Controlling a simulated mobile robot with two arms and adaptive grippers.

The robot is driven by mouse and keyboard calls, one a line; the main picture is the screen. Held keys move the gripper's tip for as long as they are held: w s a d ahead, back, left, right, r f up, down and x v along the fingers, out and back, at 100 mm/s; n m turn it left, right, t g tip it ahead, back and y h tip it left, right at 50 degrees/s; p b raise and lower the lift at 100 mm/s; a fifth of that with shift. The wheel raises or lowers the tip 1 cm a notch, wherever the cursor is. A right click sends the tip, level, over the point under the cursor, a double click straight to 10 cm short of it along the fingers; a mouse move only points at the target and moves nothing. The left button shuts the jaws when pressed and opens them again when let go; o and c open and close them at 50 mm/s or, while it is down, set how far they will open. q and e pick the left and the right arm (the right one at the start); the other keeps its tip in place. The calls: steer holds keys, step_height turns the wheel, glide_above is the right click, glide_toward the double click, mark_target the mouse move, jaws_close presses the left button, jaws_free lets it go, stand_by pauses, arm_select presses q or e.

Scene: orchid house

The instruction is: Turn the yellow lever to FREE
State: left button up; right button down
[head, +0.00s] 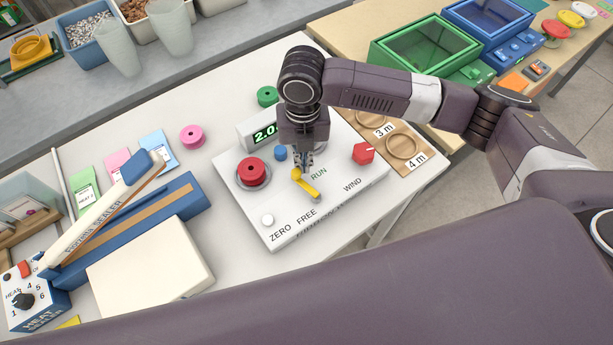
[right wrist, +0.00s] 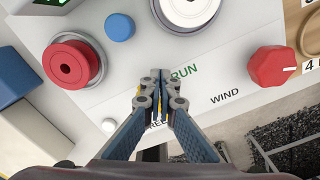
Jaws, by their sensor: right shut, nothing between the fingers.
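The yellow lever (head: 308,188) is on the sloped top of a white machine (head: 245,205). It points down and right in the head view, its free end between the RUN and FREE labels and nearer FREE. My right gripper (head: 305,165) is shut and empty, fingertips pointing down just by the lever's upper, pivot end. In the right wrist view the shut fingertips (right wrist: 160,76) are beside the RUN label. Only slivers of yellow show behind the fingers, so I cannot tell whether they touch the lever. The FREE label is partly covered there. My left gripper is out of view.
The machine also carries a red spool (head: 253,172), a blue button (head: 280,153), a red knob (head: 363,153), a white button (head: 267,220) and a lit display (head: 265,132). A blue sealer (head: 180,205) stands left. Wooden rings (head: 401,146) lie right.

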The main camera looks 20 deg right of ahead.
steer(key=shift+a, duration=0.15)
steer(key=shift+s+a+p, duration=0.35)
steer(key=shift+a+p, duration=0.15)
steer(key=shift+a, duration=0.4)
